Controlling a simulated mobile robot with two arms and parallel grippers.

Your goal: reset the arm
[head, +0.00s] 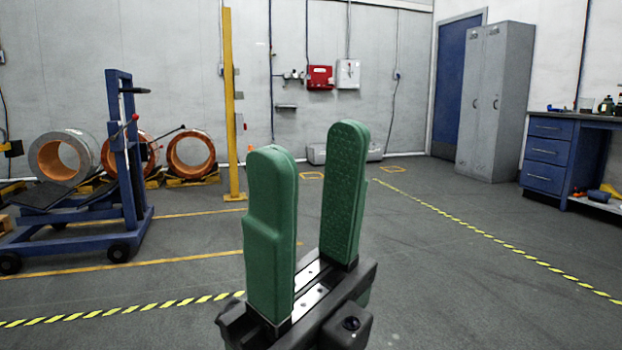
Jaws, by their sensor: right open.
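My right gripper (307,195) stands upright in the lower middle of the head view, close to the camera. Its two green padded fingers point up and are apart, with nothing between them. The gripper touches nothing that I can see. My left gripper does not show.
A blue wheeled lift cart (130,165) stands at the left. Behind it, several copper-coloured coils (191,154) rest on pallets. A yellow post (233,110) stands behind the gripper. Grey lockers (495,100) and a blue workbench (548,155) are at the right. The grey floor between is clear.

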